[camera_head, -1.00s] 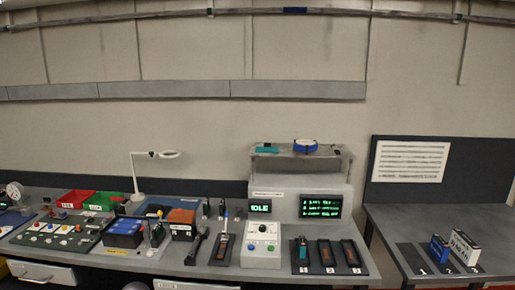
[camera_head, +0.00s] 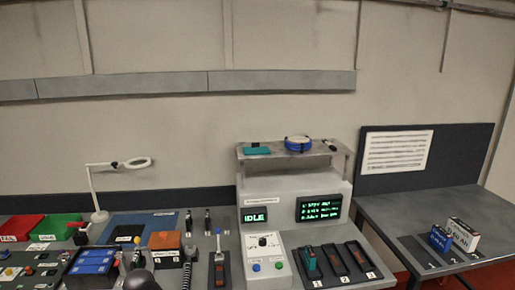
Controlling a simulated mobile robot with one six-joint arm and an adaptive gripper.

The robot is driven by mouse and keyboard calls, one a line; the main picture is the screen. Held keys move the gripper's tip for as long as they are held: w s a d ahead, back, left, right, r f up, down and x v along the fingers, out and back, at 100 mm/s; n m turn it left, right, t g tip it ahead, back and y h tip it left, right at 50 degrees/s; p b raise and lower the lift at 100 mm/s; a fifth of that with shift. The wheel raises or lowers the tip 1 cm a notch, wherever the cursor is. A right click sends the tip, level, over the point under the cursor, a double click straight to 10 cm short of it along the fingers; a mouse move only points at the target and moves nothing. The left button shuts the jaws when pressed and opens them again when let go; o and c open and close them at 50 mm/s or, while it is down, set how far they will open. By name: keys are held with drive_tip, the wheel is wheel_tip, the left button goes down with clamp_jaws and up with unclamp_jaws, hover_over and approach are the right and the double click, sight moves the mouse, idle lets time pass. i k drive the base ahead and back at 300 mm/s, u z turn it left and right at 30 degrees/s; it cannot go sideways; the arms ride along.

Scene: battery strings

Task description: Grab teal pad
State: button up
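A flat teal pad (camera_head: 257,150) lies on the left part of the raised grey shelf (camera_head: 290,155) above the console. It has a small dark part on its top edge. A blue ring-shaped roll (camera_head: 298,144) sits to its right on the same shelf, apart from it.
The console (camera_head: 268,215) with its IDLE screen stands under the shelf. A magnifier lamp (camera_head: 95,190) rises at left, near red (camera_head: 20,227) and green (camera_head: 52,228) bins. A side table (camera_head: 390,215) holds blue and white boxes. Space above the shelf is clear.

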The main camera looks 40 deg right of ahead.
sight(255, 149)
drive_tip(key=z, duration=0.35)
drive_tip(key=i, duration=0.55)
drive_tip(key=z, duration=0.35)
